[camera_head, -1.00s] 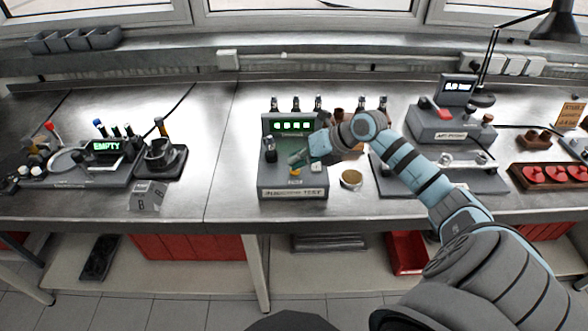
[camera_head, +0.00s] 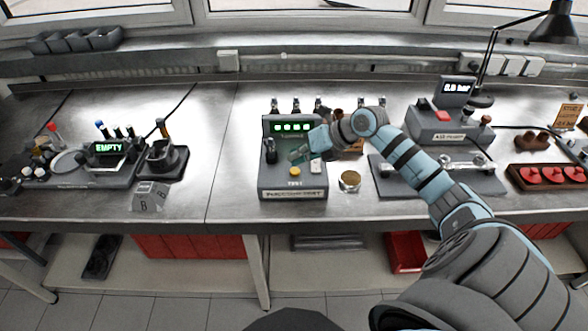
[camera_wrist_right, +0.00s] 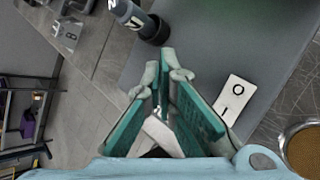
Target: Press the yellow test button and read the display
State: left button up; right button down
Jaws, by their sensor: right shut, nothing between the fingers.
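The grey tester box (camera_head: 310,193) stands on the bench in the middle of the head view. The yellow button (camera_head: 294,171) is on its top, above a small "TEST" marking. The display (camera_head: 292,127) at its back is lit with several green block-like characters. My right gripper (camera_head: 299,156) is just behind and above the button; contact cannot be told. In the right wrist view its teal fingers (camera_wrist_right: 167,62) are shut with nothing between them. The button does not show in that view. My left gripper is not in view.
A dark cylinder (camera_head: 270,150) stands on the tester's left side. A round gold-topped tin (camera_head: 349,180) is right of the box. Farther left is a device with an "EMPTY" display (camera_head: 107,147). A pressure unit (camera_head: 437,128) stands to the right.

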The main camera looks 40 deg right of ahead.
aim_at(296, 168)
notch_tip(296, 168, up, 5)
jog(key=p, duration=0.3)
jog(key=shift+p, duration=0.4)
dwell(0.4)
